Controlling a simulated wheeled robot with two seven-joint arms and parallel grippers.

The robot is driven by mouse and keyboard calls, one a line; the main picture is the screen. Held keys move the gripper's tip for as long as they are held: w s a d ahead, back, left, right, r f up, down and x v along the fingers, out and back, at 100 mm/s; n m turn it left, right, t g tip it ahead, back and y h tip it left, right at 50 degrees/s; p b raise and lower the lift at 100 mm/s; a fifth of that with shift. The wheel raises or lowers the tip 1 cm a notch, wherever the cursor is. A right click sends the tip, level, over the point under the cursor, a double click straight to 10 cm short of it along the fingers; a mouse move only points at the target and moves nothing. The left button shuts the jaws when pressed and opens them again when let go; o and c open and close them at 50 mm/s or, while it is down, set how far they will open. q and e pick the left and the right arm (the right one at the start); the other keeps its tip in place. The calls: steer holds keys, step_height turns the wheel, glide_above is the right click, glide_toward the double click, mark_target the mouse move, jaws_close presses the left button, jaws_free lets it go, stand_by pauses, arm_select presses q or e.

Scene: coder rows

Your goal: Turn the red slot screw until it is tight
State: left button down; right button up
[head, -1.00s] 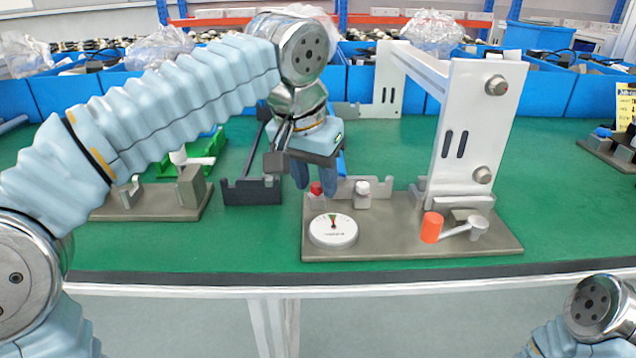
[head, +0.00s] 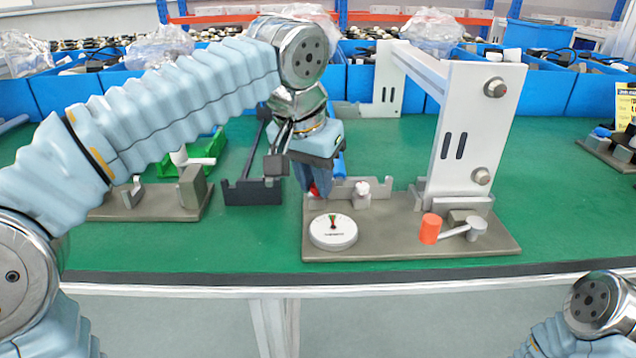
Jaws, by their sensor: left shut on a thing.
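The red slot screw (head: 314,191) stands at the back left of a grey metal base plate (head: 390,246). My left gripper (head: 317,186) reaches down over it from above, shut on it, and its fingers hide most of the red. A white round dial gauge (head: 333,232) lies on the plate just in front of the screw, its needle near the coloured mark at the top. My right gripper is not in view; only part of my right arm shows at the bottom right.
A white-headed knob (head: 362,189) stands close to the right of the screw. A crank with an orange handle (head: 430,228) and a tall grey frame (head: 468,135) are further right. A dark bracket (head: 250,190) and another fixture (head: 150,203) stand left.

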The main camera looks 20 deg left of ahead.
arm_select(q)
steer(key=m+p, duration=0.1)
steer(key=m, duration=0.2)
steer(key=shift+w+a+r+h, duration=0.1)
steer(key=shift+a+h, duration=0.05)
steer(key=shift+h, duration=0.25)
steer(key=m+g+h+p, duration=0.1)
steer(key=m, duration=0.4)
steer(key=shift+w+a, duration=0.1)
steer(key=shift+f+m+g, duration=0.2)
steer(key=shift+m+g, duration=0.2)
steer(key=shift+m, duration=0.8)
steer(key=shift+h, duration=0.3)
